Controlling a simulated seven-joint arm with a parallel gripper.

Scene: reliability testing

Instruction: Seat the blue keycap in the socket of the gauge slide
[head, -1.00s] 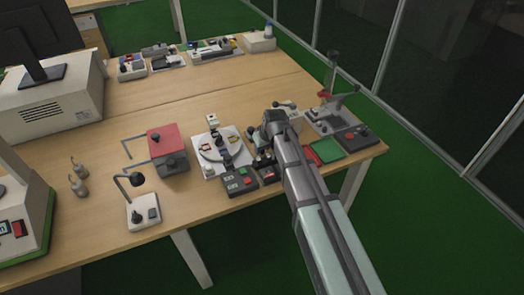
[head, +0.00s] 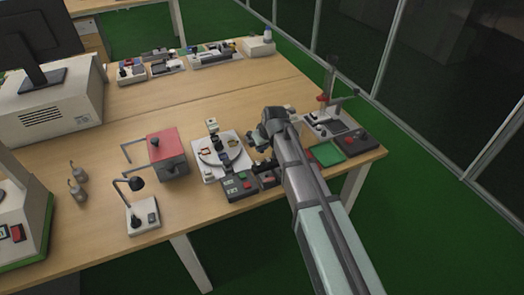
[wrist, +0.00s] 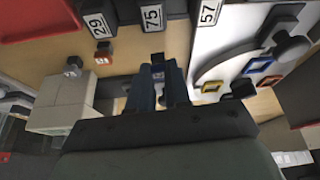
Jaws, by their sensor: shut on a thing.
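In the wrist view, my gripper (wrist: 157,88) is shut on a small dark bluish piece (wrist: 158,68) between its fingertips. It may be the blue keycap, but its colour is hard to tell. In the head view, my gripper (head: 262,142) is over the front part of the bench, just right of the white plate with the round disc. The held piece is too small to make out there.
The white plate (wrist: 212,45) carries a disc with coloured frames, right of my gripper. Dark blocks marked 29 (wrist: 97,24), 75 (wrist: 152,15) and 57 (wrist: 208,12) stand ahead. A red-topped box (head: 165,146), a green tray (head: 327,153) and a button box (head: 239,186) are around.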

